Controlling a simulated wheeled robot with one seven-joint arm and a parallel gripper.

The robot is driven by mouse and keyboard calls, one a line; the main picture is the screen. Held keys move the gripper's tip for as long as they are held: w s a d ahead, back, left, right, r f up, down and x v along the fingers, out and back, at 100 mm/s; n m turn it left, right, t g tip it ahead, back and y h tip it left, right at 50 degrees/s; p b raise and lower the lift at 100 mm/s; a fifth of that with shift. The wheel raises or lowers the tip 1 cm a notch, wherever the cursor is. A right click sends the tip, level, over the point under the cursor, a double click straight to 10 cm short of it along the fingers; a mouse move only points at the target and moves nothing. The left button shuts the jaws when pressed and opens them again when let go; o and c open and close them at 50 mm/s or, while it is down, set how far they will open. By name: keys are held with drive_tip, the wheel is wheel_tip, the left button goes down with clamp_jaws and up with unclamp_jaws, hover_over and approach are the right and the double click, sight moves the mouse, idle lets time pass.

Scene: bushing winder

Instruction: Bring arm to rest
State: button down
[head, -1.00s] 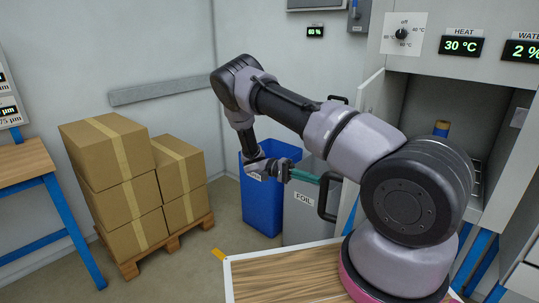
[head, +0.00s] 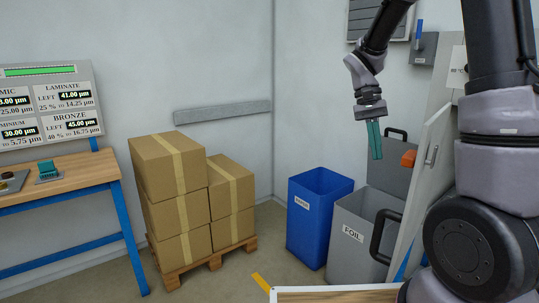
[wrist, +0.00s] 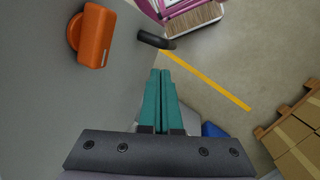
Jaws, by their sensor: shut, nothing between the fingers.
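My gripper (head: 374,140) hangs at the upper right of the head view, with its teal fingers pointing down. It is shut and empty, in front of the wall and above the grey FOIL bin. In the wrist view my gripper (wrist: 160,75) also shows with its two teal fingers together and nothing between them. My arm rises at the right edge of the head view and bends over to the gripper.
A grey FOIL bin (head: 352,235) and a blue bin (head: 307,225) stand below. An orange part (head: 408,158) is close to my gripper, beside an open cabinet door (head: 428,175). Stacked boxes (head: 170,175) sit on a pallet at left. The floor between is clear.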

drive_tip(key=s+a+r+n+t+y, duration=0.1)
drive_tip(key=s+a+r+t+y, duration=0.2)
drive_tip(key=s+r+t, duration=0.8)
wheel_tip(320, 180, up, 3)
drive_tip(key=shift+s+r+y, duration=0.2)
drive_tip(key=shift+s+y, duration=0.1)
drive_tip(key=shift+s, duration=0.25)
